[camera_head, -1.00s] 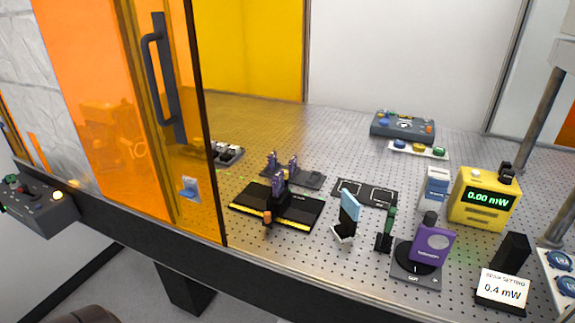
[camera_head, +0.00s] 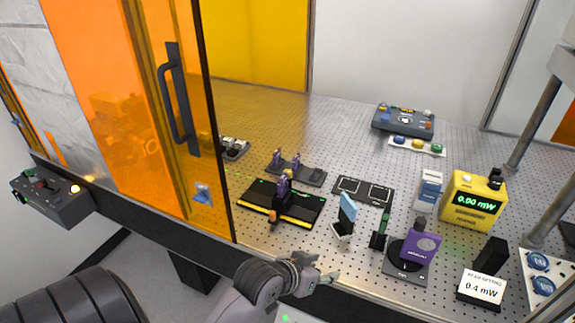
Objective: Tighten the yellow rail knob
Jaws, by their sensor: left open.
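A black rail stage (camera_head: 256,205) with yellow edge strips lies on the perforated table. A purple-topped post mount (camera_head: 283,190) stands on its middle. A small orange-yellow knob (camera_head: 274,215) shows at the front of this mount; its threads are too small to see. My left gripper (camera_head: 326,278) is at the table's front edge, below and right of the knob, apart from it. It is open and no object shows between its fingers. My right gripper is not in view.
An orange sliding panel (camera_head: 150,130) with a dark handle stands left of the rail. A blue plate on a white mount (camera_head: 347,213), a purple device (camera_head: 422,246) and a yellow power meter (camera_head: 474,201) reading 0.00 mW stand to the right. A control box (camera_head: 52,195) is far left.

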